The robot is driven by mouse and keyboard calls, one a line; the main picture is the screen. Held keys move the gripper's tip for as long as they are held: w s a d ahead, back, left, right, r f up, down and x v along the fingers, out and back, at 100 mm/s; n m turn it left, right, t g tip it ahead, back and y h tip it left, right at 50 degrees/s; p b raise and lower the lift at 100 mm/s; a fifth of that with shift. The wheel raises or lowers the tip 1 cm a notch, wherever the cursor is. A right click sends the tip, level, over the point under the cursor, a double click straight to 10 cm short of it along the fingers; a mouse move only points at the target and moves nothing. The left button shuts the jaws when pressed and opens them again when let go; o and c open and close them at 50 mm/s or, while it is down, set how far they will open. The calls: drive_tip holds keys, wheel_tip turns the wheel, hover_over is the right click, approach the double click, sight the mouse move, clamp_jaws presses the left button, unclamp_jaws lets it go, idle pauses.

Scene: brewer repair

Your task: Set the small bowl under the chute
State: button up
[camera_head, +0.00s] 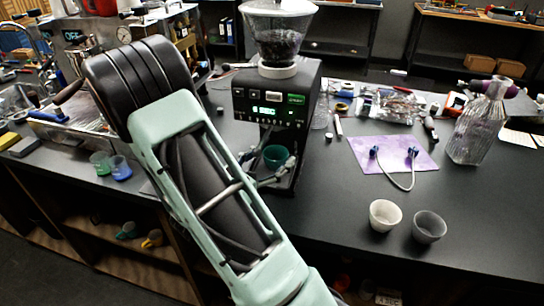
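A small dark green bowl (275,156) is under the front of the black coffee grinder (275,105), below its lit panel and above the grinder's base. The chute itself is hard to make out. Grey metal parts that look like the fingers of my gripper (268,176) reach in from the left, close to the green bowl. I cannot tell whether they touch it or are closed on it. My mint-green and black arm crosses the left and middle of the view and hides the rest of the gripper.
A white cup (385,214) and a grey cup (429,226) stand near the counter's front edge. Green and blue glasses (120,167) stand at left. Counter between grinder and cups is clear.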

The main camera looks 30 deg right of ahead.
drive_tip(key=shift+a, duration=0.2)
drive_tip(key=shift+a, duration=0.35)
drive_tip(key=v, duration=1.1)
drive_tip(key=shift+s, duration=0.1)
